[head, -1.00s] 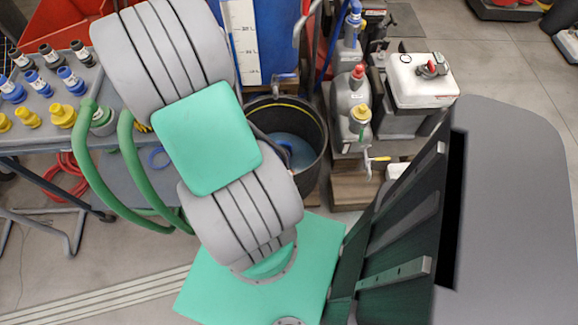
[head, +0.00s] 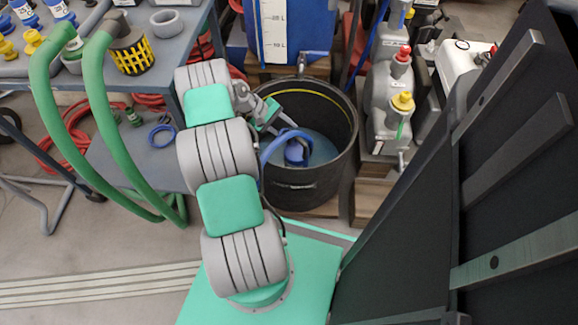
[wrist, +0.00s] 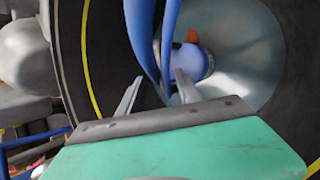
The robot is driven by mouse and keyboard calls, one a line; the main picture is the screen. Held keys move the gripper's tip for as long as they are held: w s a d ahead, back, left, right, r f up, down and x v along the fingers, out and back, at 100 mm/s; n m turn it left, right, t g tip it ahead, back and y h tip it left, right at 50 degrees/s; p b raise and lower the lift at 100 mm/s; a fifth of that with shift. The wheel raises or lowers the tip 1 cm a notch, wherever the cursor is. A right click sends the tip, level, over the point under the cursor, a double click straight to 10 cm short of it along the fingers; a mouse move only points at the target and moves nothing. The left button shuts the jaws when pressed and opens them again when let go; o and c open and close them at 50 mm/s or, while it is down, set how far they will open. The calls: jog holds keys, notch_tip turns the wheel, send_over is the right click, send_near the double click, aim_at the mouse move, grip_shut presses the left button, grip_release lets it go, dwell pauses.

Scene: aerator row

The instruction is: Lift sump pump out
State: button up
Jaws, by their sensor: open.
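The blue sump pump (head: 299,153) sits in water in a black tub (head: 310,187), with a curved blue band (head: 268,150) at its left. In the wrist view the pump's blue body (wrist: 194,62) has an orange part on it, and long blue bands (wrist: 168,45) run down toward my fingers. My gripper (head: 278,124) reaches over the tub's left rim. In the wrist view my gripper (wrist: 160,80) is open, with a blue band showing between its two fingers. I cannot tell whether either finger touches it.
A blue tank (head: 287,35) with a level scale stands behind the tub. A workbench (head: 187,30) with green hoses (head: 114,130) is at left. A dark panel fills the right side.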

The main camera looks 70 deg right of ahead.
aim_at(296, 137)
jog(key=b+x, duration=0.1)
jog(key=x, duration=0.2)
jog(key=b+x, duration=0.1)
jog(key=x, duration=0.3)
jog(key=shift+a+b, duration=0.25)
jog(key=shift+b, duration=0.15)
grip_shut()
dwell(0.7)
jog(key=shift+r, duration=0.25)
